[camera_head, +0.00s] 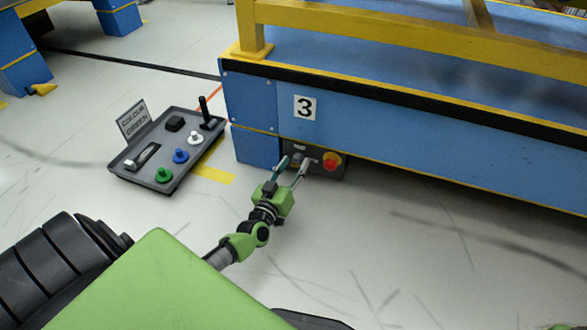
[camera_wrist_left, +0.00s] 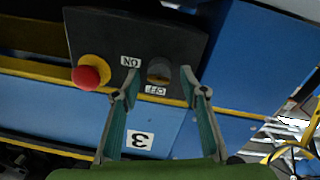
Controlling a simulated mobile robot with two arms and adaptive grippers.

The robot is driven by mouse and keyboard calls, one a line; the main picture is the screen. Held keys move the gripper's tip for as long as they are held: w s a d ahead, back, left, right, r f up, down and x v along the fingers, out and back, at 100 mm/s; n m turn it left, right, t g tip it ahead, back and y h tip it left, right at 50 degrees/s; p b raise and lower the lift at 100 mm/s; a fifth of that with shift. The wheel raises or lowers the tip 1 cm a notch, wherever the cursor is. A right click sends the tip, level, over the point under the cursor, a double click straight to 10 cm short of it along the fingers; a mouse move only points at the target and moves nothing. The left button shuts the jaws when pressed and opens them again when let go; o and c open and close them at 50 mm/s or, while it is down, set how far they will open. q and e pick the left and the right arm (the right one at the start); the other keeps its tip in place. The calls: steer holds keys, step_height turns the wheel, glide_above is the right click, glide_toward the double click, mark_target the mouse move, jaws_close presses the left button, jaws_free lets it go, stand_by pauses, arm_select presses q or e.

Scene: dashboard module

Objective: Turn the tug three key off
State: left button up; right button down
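The blue tug marked 3 (camera_head: 400,140) has a dark control panel (camera_head: 339,172) low on its side. The panel also shows in the left wrist view (camera_wrist_left: 110,30), upside down. It carries a round key switch (camera_wrist_left: 159,71), with an ON label (camera_wrist_left: 131,61) and an OFF label (camera_wrist_left: 155,90) beside it. Which label the key points to, I cannot tell. My left gripper (camera_head: 295,164) is open at the panel. In the wrist view its fingertips (camera_wrist_left: 156,84) lie on either side of the key switch, with gaps.
A red button on a yellow base (camera_head: 331,161) sits beside the key on the panel, also in the wrist view (camera_wrist_left: 88,73). A grey control box (camera_head: 170,150) with coloured buttons and a lever stands on the floor to the left. The floor in front is open.

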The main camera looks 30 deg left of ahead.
arm_select(q)
steer(key=c, duration=1.1)
steer(key=shift+c, duration=0.2)
steer(key=shift+n, duration=0.4)
steer(key=n, duration=0.4)
steer(key=n+b, duration=0.1)
steer(key=n, duration=0.8)
steer(key=shift+f+t, duration=0.3)
steer(key=shift+f, duration=0.05)
steer(key=shift+n+y+b, duration=0.4)
steer(key=shift+n+b, duration=0.1)
steer(key=shift+n, duration=1.7)
steer(key=shift+o, duration=0.2)
steer(key=shift+n, duration=0.3)
